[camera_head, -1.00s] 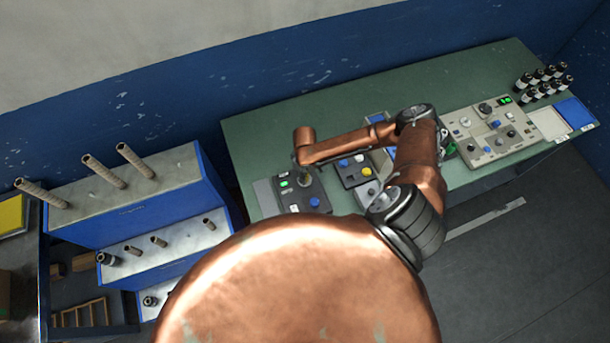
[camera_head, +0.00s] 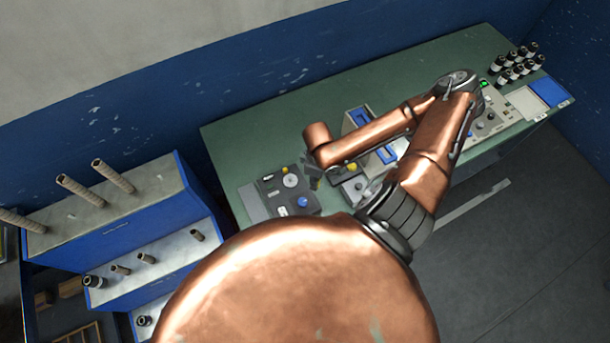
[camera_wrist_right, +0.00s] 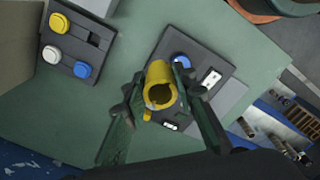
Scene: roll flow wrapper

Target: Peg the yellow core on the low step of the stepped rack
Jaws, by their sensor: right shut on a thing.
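The yellow core (camera_wrist_right: 160,88), a short hollow tube, is between the fingers of my right gripper (camera_wrist_right: 165,100) in the right wrist view, with its open end showing. My right gripper is shut on it. In the head view the right gripper (camera_head: 312,176) is a small dark shape under my copper wrist, above the bench beside a control box; the core cannot be made out there. The stepped rack (camera_head: 115,232), blue with pale step tops, stands at the left. Its low step (camera_head: 152,301) is partly hidden by my copper body. My left gripper is not in view.
The green bench (camera_head: 255,135) carries control boxes, one (camera_head: 285,192) close to my right gripper. Black-and-white spools (camera_head: 517,62) stand at its far right. Long brown tubes (camera_head: 80,190) stand on the rack's top step and short ones (camera_head: 146,258) on the middle step.

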